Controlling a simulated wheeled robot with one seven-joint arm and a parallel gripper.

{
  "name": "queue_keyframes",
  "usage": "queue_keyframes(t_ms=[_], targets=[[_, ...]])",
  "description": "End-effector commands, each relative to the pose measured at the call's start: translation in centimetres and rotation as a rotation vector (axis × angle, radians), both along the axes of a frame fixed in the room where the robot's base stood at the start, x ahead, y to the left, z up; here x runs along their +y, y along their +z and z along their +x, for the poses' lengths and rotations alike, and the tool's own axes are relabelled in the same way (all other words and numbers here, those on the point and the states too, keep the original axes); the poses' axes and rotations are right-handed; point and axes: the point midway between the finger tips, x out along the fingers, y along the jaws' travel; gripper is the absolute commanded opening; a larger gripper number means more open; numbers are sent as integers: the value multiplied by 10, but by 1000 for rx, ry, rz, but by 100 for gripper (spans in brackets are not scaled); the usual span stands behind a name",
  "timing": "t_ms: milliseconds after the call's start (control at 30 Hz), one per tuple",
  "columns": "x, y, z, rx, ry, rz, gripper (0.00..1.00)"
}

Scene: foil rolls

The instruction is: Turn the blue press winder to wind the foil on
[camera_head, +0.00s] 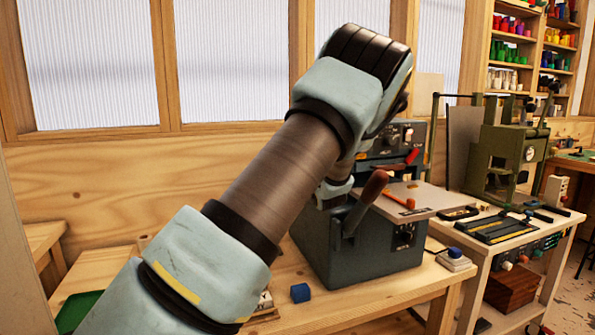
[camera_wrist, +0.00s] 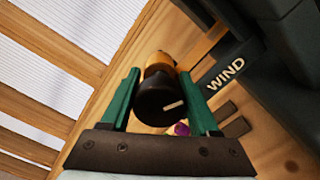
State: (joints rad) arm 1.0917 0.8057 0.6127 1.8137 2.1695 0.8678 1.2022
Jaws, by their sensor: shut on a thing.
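A "WIND" label (camera_wrist: 226,75) is on the dark surface to the right. In the head view, my arm hides the winder and fingertips.
A small blue cube (camera_head: 300,293) lies on the bench in front of the press. A green press (camera_head: 507,160) stands on the workbench to the right. A blue-topped button box (camera_head: 454,259) sits near the bench's right end. A panelled wall is behind.

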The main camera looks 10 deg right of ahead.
Motion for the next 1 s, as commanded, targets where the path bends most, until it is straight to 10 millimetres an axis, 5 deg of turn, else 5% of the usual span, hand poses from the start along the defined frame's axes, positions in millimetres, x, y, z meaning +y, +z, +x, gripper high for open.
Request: queue_keyframes(t_ms=[33,600,633,867,1000], targets=[[14,-13,0,25,23,13,6],[14,-13,0,25,23,13,6],[14,-13,0,25,23,13,63],[14,-13,0,25,23,13,89],[13,-14,-1,26,23,13,91]])
